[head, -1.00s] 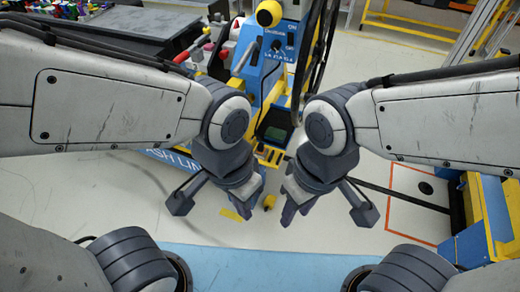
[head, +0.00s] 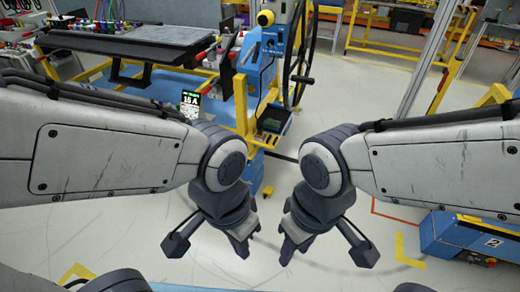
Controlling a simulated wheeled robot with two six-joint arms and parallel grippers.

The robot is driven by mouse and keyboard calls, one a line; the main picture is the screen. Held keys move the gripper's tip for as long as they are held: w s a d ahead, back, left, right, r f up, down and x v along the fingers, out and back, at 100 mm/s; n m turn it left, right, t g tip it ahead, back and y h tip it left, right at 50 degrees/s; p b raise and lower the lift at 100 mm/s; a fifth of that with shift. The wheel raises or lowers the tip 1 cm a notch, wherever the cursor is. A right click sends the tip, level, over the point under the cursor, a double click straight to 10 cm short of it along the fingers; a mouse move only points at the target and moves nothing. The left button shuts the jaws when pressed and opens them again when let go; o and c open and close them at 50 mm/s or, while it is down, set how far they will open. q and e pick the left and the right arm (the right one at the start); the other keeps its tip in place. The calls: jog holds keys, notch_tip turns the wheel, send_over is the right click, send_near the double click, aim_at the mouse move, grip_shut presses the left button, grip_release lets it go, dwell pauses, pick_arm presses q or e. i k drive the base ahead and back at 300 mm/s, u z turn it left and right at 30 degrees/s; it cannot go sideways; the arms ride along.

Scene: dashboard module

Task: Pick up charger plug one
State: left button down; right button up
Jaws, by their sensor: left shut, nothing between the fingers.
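I cannot make out charger plug one in the head view. My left gripper (head: 241,242) hangs over the floor near the middle of the picture, pointing down, shut and empty. My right gripper (head: 288,250) hangs just right of it, also pointing down. Its fingers are seen from the side, so I cannot tell whether they are open, and I see nothing held in it. Both grippers are apart from the equipment behind them.
A blue and yellow stand with a large black wheel (head: 299,55) and a small screen (head: 272,118) is ahead. A dark-topped bench (head: 130,44) with cables stands at left, near a display (head: 190,104). A blue cabinet (head: 450,232) is at right. Pale floor lies between.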

aim_at(260, 130)
jog(key=u, duration=1.1)
jog(key=i, duration=1.65)
jog(key=z, duration=0.7)
jog(key=i, duration=0.45)
jog(key=z, duration=0.5)
